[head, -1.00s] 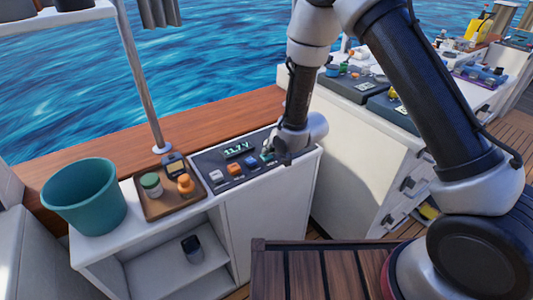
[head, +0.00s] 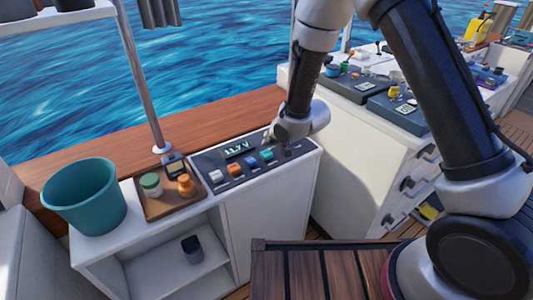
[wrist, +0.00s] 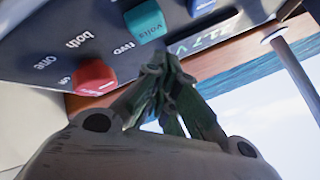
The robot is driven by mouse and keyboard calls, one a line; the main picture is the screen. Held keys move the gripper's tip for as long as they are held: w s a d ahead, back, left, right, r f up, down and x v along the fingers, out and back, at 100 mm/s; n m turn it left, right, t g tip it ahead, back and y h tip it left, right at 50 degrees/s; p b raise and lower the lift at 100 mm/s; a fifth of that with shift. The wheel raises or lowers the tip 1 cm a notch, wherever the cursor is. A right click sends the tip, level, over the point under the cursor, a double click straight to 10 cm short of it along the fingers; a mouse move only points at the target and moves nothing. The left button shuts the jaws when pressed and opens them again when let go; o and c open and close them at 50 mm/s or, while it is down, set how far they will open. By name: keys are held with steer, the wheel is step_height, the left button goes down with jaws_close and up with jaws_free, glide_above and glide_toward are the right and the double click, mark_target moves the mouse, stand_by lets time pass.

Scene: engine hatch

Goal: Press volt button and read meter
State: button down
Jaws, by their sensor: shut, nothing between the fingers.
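The teal volt button (head: 267,155) sits on the dark panel (head: 212,160), right of a blue button. In the wrist view the teal button (wrist: 145,22) bears the word "VOLTS". The lit meter display (head: 237,149) reads 11.7 V in green; it shows upside down in the wrist view (wrist: 200,40), partly cut by the fingers. My gripper (wrist: 160,66) is shut and empty, its tips just beside the teal button with a small gap. In the head view my wrist partly hides the fingers and the panel's right end.
White (head: 216,176), orange (head: 235,169) and blue (head: 251,162) buttons line the panel. A red knob (wrist: 94,77) lies close to my fingers. A wooden tray (head: 150,207) with small items and a teal bucket (head: 85,197) stand to the left.

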mark_target(269, 151)
steer(key=shift+r, duration=1.9)
steer(key=s+d+f+n+g+h, duration=0.1)
steer(key=s+d+f, duration=0.1)
steer(key=s+d+f+n+g+h, duration=0.1)
steer(key=s+d+f, duration=0.1)
steer(key=shift+s+f, duration=0.2)
steer(key=shift+s, duration=0.05)
steer(key=s+d+r+h, duration=0.2)
steer(key=s+d+r, duration=1.1)
steer(key=d+r, duration=0.2)
steer(key=s+d+r+m+h, duration=0.1)
steer(key=s+d+r+h, duration=0.1)
steer(key=s+d+r, duration=1.2)
steer(key=d+r, duration=0.1)
steer(key=d, duration=0.2)
steer(key=shift+g, duration=0.3)
